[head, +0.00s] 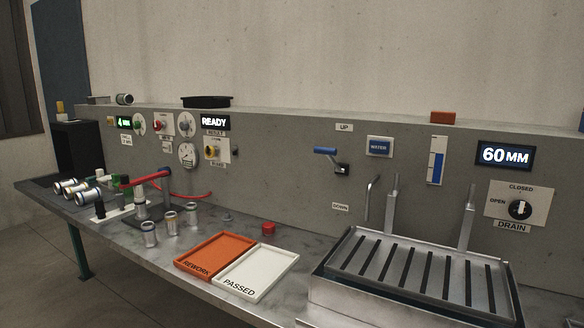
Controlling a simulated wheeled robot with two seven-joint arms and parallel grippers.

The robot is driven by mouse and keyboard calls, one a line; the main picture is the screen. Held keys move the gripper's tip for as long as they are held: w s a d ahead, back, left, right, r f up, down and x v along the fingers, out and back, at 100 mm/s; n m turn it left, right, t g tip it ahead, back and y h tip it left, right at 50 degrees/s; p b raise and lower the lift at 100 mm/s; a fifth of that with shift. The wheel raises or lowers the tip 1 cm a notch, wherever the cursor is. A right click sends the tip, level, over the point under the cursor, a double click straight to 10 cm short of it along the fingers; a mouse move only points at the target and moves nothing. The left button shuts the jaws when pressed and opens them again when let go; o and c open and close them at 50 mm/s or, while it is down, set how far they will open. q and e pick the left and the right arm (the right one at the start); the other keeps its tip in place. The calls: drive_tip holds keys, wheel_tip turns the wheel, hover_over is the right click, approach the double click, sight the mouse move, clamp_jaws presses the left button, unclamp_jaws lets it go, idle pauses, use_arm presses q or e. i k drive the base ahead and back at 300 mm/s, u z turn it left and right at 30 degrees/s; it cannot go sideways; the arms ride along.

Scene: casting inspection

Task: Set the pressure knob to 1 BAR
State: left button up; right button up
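The pressure controls are on the grey back panel at the left. A small green-lit display (124,122) there seems to start with a 4; the rest is too small to read. Farther right are a red knob (160,127), another round knob dial (186,124), and a round gauge (187,155) below that. Their small labels are not legible, so I cannot tell for certain which is the pressure knob or where it points. Neither of my grippers is in view.
An orange REWORK tray (214,254) and white PASSED tray (257,272) lie on the bench. Several metal cylinders, a red-handled fixture (147,178) and a red hose (185,195) occupy its left part. A slatted sink (420,268) fills the right, below a drain knob (520,209).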

sight(184, 125)
drive_tip(key=u, duration=0.3)
drive_tip(key=i, duration=0.35)
drive_tip(key=u, duration=0.85)
drive_tip(key=i, duration=0.8)
drive_tip(key=u, duration=0.1)
